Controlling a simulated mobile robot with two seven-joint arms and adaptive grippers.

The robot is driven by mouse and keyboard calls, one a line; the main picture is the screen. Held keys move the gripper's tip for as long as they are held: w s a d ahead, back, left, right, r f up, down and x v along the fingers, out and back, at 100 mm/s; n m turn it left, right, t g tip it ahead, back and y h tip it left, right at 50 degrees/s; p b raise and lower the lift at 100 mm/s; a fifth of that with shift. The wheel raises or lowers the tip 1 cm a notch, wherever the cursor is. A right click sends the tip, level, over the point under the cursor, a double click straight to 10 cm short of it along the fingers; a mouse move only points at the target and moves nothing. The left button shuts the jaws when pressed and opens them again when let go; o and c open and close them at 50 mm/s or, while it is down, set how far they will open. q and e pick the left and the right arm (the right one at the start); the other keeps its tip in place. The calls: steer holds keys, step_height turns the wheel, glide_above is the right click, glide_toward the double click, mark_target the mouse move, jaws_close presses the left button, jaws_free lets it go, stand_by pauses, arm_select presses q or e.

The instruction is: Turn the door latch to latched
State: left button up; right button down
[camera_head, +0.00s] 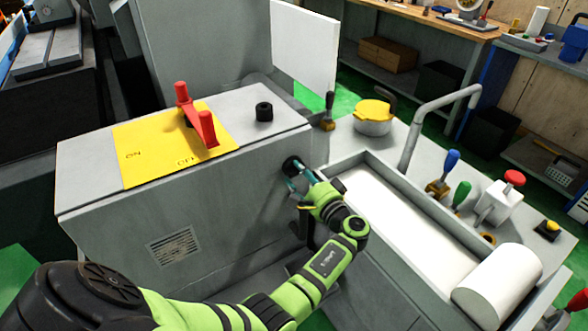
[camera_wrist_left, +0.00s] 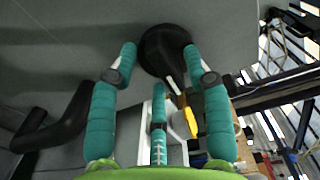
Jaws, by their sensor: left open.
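A dark round knob (camera_head: 291,165), which looks like the door latch, sits on the front face of the grey cabinet near its right end. My left gripper (camera_head: 299,178) is right in front of it, with its teal fingers pointing at it. In the left wrist view the black knob (camera_wrist_left: 166,48) lies between the spread fingertips of the open gripper (camera_wrist_left: 159,56). I cannot tell whether the fingers touch it. The latch's turn position is partly hidden by the gripper. My right gripper is not in view.
A black curved handle (camera_wrist_left: 55,125) stands out from the cabinet face beside the gripper. A red handle (camera_head: 197,115) on a yellow plate (camera_head: 140,148) and a small black knob (camera_head: 264,110) are on the cabinet top. A trough (camera_head: 385,205) and coloured levers (camera_head: 448,165) lie to the right.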

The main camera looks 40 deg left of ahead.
arm_select(q)
steer(key=shift+d+r, duration=0.1)
steer(key=shift+d, duration=0.15)
steer(key=shift+s+d, duration=0.1)
steer(key=c, duration=0.4)
jaws_close()
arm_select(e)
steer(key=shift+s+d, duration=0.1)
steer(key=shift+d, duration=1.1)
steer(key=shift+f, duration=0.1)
